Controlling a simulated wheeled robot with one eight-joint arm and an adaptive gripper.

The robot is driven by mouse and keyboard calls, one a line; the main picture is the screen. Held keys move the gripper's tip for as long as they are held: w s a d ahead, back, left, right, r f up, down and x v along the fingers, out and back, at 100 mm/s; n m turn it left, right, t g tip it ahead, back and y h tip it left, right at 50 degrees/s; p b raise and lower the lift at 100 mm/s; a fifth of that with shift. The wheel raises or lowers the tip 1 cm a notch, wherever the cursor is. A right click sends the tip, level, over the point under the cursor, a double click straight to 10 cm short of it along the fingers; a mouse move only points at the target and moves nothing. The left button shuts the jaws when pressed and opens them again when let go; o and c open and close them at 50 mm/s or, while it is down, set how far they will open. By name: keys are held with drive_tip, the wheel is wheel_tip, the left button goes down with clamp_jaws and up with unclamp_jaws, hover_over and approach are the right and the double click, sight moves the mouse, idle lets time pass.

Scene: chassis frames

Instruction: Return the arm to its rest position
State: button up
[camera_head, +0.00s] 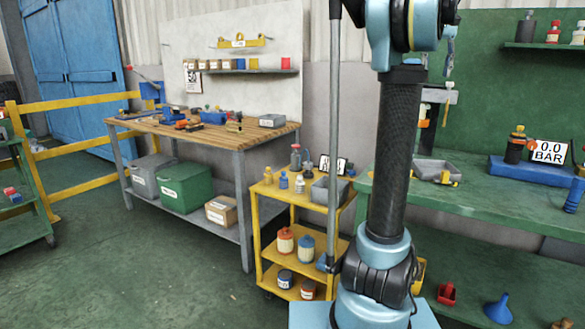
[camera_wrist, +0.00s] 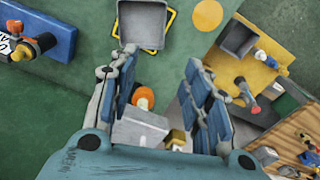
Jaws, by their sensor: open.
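My arm (camera_head: 392,160), blue and black, stands upright in the right half of the head view, in front of the yellow cart and green bench. Its upper end leaves the top of that picture, and I cannot make out the gripper there. In the wrist view my gripper (camera_wrist: 162,62) is open, its two blue-grey fingers well apart. Between and below the fingers show an orange round part (camera_wrist: 143,98) and a whitish block (camera_wrist: 140,128). Neither is visibly gripped, and I cannot tell how far below they are.
The green bench (camera_head: 480,195) carries a grey tray (camera_head: 436,170) and a blue gauge base (camera_head: 530,170). A yellow cart (camera_head: 262,215) with bottles and tins stands close left of my arm. A wooden workbench (camera_head: 160,127) is further left. Green floor (camera_head: 110,265) is clear at lower left.

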drive_tip(key=s+a+f+n, duration=0.1)
drive_tip(key=s+a+f, duration=0.2)
drive_tip(key=a+f, duration=0.35)
drive_tip(key=s+a+f+t, duration=0.1)
drive_tip(key=s+a+f, duration=0.2)
drive_tip(key=a+f, duration=0.35)
drive_tip(key=s+a+f+n, duration=0.1)
drive_tip(key=s+a+f, duration=0.35)
drive_tip(key=f, duration=0.35)
drive_tip(key=s+a+f, duration=0.3)
drive_tip(key=s+f, duration=0.1)
drive_tip(key=f, duration=0.4)
drive_tip(key=s+a+f+n, duration=0.1)
drive_tip(key=s+a+f, duration=0.2)
drive_tip(key=f, duration=0.6)
drive_tip(key=s+a+f, duration=0.3)
drive_tip(key=s+f, duration=0.3)
drive_tip(key=f, duration=0.3)
drive_tip(key=shift+s+f+n+t, duration=0.15)
drive_tip(key=shift+s+n+t, duration=0.05)
drive_tip(key=shift+n+t, duration=0.2)
drive_tip(key=shift+w, duration=0.1)
drive_tip(key=shift+w+a+f, duration=0.1)
drive_tip(key=shift+w+f, duration=0.1)
drive_tip(key=shift+w, duration=0.15)
